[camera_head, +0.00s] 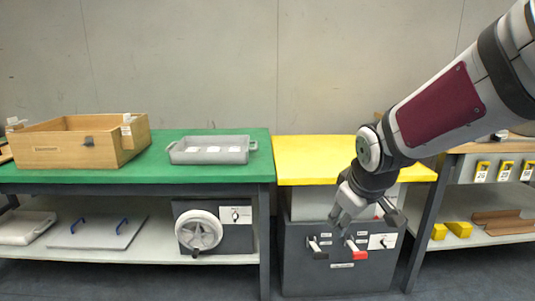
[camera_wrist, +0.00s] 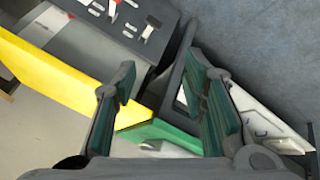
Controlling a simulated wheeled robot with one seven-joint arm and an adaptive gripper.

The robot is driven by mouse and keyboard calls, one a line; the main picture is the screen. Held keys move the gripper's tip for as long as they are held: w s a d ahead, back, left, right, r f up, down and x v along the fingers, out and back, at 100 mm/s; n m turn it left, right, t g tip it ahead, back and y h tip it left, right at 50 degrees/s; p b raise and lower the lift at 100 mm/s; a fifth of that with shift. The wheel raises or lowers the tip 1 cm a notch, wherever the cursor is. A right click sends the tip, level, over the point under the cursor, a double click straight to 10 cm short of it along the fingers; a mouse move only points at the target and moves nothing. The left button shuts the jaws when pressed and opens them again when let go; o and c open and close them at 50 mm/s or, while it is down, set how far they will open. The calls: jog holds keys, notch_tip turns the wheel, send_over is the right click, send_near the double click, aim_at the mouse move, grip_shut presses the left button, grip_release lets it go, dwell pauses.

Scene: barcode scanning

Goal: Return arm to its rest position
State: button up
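My arm (camera_head: 440,108) comes in from the upper right of the head view and slopes down to the left. My gripper (camera_head: 368,213) hangs at its end, in front of the yellow tabletop (camera_head: 305,150) and over the upper part of a grey cabinet (camera_head: 310,275). In the wrist view my gripper (camera_wrist: 162,75) has its two green-padded fingers wide apart, with nothing held between them. Whether the fingers touch the cabinet cannot be told from the head view.
The cabinet front has a black lever (camera_head: 317,246) and a red lever (camera_head: 356,250) close to my gripper. A green table (camera_head: 110,177) at left holds a wooden crate (camera_head: 60,150) and a grey tray (camera_head: 212,158). A shelf unit (camera_head: 500,240) stands at right.

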jog(key=s+d+r+m+g, duration=0.15)
jog(key=s+m+g, duration=0.5)
jog(key=s, duration=2.95)
notch_tip(320, 180, up, 37)
jog(key=t+p, duration=0.4)
jog(key=p, duration=3.1)
jog(key=shift+d+p, duration=0.3)
jog(key=shift+p, duration=0.05)
jog(key=shift+r+m+t, duration=0.1)
jog(key=shift+m+t, duration=0.15)
